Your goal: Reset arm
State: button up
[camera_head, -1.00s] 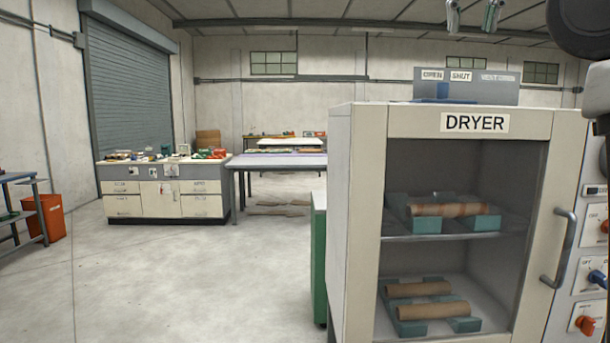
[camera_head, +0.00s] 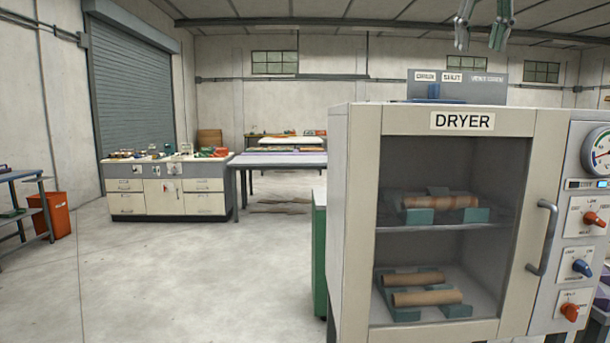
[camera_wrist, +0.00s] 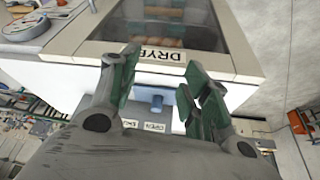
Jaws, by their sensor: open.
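My gripper (camera_head: 482,38) hangs at the top edge of the head view, above the dryer (camera_head: 340,220). Its two fingers are apart with nothing between them. In the wrist view, my open gripper (camera_wrist: 158,68) shows with green finger pads, over the dryer's sign (camera_wrist: 160,54) and the blue switch (camera_wrist: 157,103). The dryer door (camera_head: 518,230) is shut, with its handle on the right. Through its glass, a striped tube (camera_head: 440,201) rests on the upper shelf and two brown tubes (camera_head: 426,297) on the lower, all on teal supports.
A switch box (camera_head: 490,90) marked SHUT stands on the dryer. A panel (camera_head: 590,230) with a gauge (camera_head: 600,150) and knobs is at the right. Cabinets (camera_head: 170,195) and a long table (camera_head: 280,160) stand behind. The floor (camera_head: 150,280) at left is clear.

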jog(key=s+d+f, duration=0.1)
jog(key=s+f, duration=0.5)
jog(key=f, duration=0.7)
jog(key=s+d+f+n, duration=0.1)
jog(key=s+f, duration=0.5)
jog(key=f, duration=0.7)
jog(key=s+d+f+n+y, duration=0.1)
jog(key=s+f, duration=0.5)
jog(key=f, duration=0.8)
jog(key=shift+d, duration=0.3)
